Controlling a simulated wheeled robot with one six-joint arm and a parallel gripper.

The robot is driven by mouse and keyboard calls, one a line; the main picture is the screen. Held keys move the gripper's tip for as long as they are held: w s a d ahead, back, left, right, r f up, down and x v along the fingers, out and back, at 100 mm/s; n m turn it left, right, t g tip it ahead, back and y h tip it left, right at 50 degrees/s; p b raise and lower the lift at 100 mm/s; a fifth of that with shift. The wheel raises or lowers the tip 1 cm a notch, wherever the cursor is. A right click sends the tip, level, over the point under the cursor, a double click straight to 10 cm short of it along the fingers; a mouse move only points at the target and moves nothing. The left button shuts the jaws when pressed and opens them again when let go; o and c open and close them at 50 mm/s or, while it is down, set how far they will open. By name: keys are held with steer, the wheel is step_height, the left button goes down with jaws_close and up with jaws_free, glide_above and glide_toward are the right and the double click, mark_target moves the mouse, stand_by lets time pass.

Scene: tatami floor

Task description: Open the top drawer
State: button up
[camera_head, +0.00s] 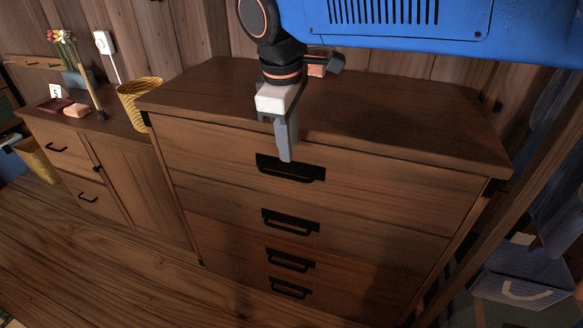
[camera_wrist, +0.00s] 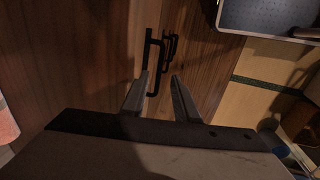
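A brown wooden chest of drawers (camera_head: 330,195) stands against the wall with its drawers shut. The top drawer's black handle (camera_head: 305,178) is near the upper middle of the front. My gripper (camera_head: 286,158) points down at this handle, its tip overlapping the handle's upper edge in the head view. In the wrist view my gripper (camera_wrist: 159,78) is open, its two fingers apart. The top handle (camera_wrist: 152,62) shows between and just beyond the fingertips. I cannot tell if the fingers touch it.
Lower black handles (camera_head: 290,222) line up below. A block (camera_head: 317,64) lies on the chest top, behind my gripper. A lower cabinet (camera_head: 90,150) with a yellow basket (camera_head: 140,95) stands to the left. A blue box (camera_head: 525,275) is at the lower right. Floor in front is clear.

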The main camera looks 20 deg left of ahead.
mark_target(292, 176)
steer(key=f, duration=0.2)
steer(key=w+f, duration=0.1)
steer(key=f, duration=0.5)
steer(key=shift+w+f, duration=0.2)
steer(key=shift+w, duration=0.1)
jaws_close()
